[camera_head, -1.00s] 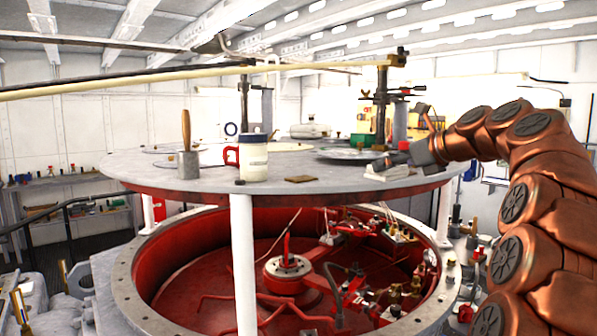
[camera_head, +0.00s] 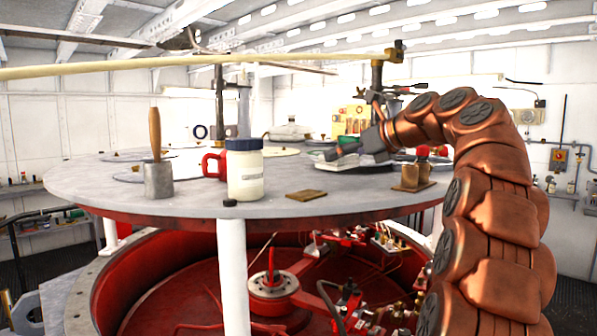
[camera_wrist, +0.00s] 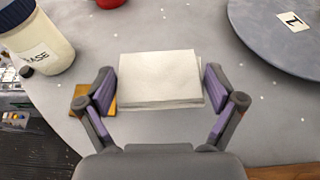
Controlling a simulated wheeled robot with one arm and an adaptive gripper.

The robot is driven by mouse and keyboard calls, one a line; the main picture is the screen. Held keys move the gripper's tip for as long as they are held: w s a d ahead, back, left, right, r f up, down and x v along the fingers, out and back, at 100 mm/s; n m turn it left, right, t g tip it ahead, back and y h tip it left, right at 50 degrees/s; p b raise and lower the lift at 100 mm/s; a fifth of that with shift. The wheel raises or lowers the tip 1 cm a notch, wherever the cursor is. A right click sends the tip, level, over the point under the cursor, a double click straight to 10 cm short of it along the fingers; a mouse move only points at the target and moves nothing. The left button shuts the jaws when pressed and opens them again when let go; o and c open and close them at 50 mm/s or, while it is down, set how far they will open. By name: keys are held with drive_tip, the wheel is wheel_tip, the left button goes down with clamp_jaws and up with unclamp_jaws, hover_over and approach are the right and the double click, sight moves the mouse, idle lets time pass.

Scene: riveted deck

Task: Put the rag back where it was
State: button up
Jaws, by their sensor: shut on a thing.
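The rag (camera_wrist: 158,78) is a white folded rectangular pad, seen in the wrist view between my two finger pads. My gripper (camera_wrist: 159,90) is shut on it from its left and right edges. In the head view my gripper (camera_head: 335,154) is over the right half of the round grey table (camera_head: 190,204), and the rag shows only as a small pale patch partly hidden by it. I cannot tell whether the rag touches the tabletop.
A white jar with a blue lid (camera_head: 245,172), a red mug (camera_head: 213,165) and a wooden-handled tool (camera_head: 156,150) stand left. A flat brown pad (camera_head: 306,195) lies near the front edge. Brown blocks (camera_head: 411,177) stand right. A grey disc (camera_wrist: 285,40) lies beyond the rag.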

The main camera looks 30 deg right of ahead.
drive_tip(key=p, duration=0.2)
hover_over(304, 181)
drive_tip(key=shift+w+f, duration=0.1)
drive_tip(key=shift+f, duration=0.55)
drive_tip(key=shift+f+b, duration=0.75)
drive_tip(key=shift+f, duration=1)
drive_tip(key=o, duration=0.8)
drive_tip(key=shift+f, duration=0.15)
drive_tip(key=v, duration=1.2)
drive_tip(key=shift+b, duration=0.35)
